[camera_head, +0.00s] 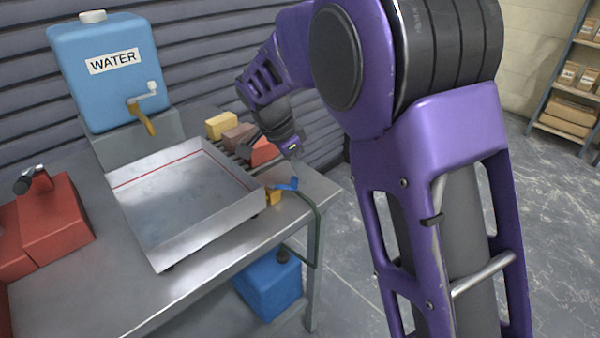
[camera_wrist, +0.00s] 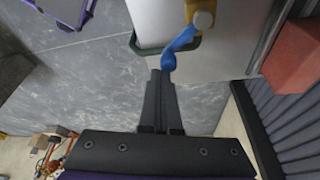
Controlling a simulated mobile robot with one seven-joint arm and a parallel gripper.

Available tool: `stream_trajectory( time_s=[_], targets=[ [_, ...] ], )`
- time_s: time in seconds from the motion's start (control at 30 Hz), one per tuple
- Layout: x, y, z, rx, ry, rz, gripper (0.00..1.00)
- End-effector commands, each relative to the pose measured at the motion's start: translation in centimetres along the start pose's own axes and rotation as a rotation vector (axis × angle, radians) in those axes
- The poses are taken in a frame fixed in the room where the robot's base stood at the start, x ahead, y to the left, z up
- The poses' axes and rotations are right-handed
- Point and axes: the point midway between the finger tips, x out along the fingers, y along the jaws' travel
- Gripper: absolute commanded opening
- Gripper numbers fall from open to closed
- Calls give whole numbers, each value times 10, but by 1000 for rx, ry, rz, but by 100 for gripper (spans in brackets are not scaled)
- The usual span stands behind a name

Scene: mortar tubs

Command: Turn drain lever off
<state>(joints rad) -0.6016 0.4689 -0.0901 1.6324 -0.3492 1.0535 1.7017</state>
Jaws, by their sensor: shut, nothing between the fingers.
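The blue drain lever (camera_head: 287,185) sits on a brass-coloured valve (camera_head: 273,197) at the right end of the metal tray (camera_head: 215,235). In the wrist view the lever (camera_wrist: 181,42) runs from the valve (camera_wrist: 203,18) down and left to its free end. My gripper (camera_wrist: 160,73) is shut and empty, with its fingertips just below the lever's free end. I cannot tell whether they touch it. In the head view my gripper (camera_head: 294,152) is small and partly hidden, just above the lever.
A green hose (camera_head: 316,235) runs from the valve down past the bench edge. A blue jug (camera_head: 270,285) stands under the bench. A red block (camera_head: 265,151), with other blocks, lies behind the tray. A blue water tank (camera_head: 108,80) stands back left. Floor right of the bench is open.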

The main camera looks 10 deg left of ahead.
Motion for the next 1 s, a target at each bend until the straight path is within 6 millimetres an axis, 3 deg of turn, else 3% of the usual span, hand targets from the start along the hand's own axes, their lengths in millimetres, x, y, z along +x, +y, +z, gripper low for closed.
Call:
stream_trajectory(
  time_s=[1.0],
  targets=[
    [-6, 12, 16, 368, -2, 129, 0]
  ],
)
